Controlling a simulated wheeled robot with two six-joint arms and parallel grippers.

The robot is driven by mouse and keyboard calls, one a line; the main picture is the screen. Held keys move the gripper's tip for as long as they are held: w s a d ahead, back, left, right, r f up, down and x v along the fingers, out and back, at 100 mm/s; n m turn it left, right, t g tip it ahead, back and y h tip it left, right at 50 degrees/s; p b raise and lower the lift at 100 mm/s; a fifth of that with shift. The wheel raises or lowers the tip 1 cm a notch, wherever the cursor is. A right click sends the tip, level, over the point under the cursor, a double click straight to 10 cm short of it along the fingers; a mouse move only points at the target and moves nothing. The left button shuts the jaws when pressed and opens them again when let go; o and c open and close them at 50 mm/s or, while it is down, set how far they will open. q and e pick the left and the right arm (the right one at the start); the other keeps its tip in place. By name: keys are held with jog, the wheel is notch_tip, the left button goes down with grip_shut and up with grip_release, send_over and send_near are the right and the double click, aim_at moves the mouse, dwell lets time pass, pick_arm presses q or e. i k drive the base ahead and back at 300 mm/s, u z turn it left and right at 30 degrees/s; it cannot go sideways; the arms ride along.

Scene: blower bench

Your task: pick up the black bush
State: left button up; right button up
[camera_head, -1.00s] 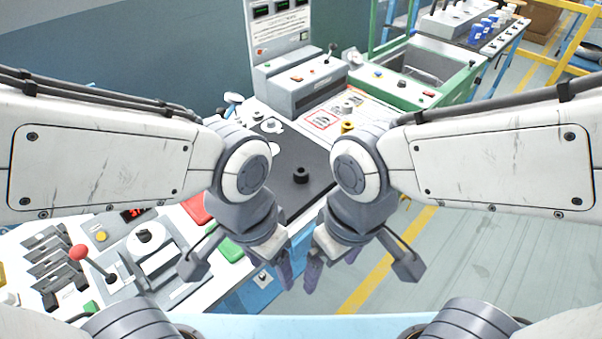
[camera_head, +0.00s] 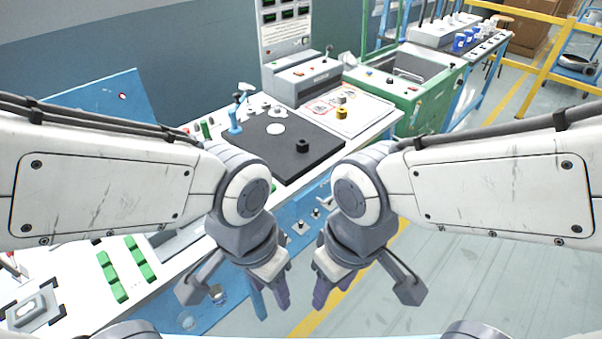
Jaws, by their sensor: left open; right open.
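The black bush (camera_head: 302,146) is a small dark ring standing on the black mat (camera_head: 262,160) on the bench, near the mat's right side. It is beyond both grippers and apart from them. My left gripper (camera_head: 284,296) is open and empty, low in front of the bench. My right gripper (camera_head: 321,298) is open and empty just to its right, fingers pointing down. Neither gripper touches anything.
A yellow bush (camera_head: 341,112) sits on a white board (camera_head: 358,108) behind the mat. A blue stand (camera_head: 237,115) rises at the mat's left edge. A grey control box (camera_head: 302,78) stands at the back. Green blocks (camera_head: 138,262) lie on the left bench.

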aim_at(302, 145)
jog(key=u, duration=0.25)
jog(key=k, duration=0.25)
jog(key=z, duration=1.3)
jog(key=i, duration=1.4)
jog(key=u, duration=1.05)
jog(key=i, duration=0.65)
jog(key=u, duration=0.75)
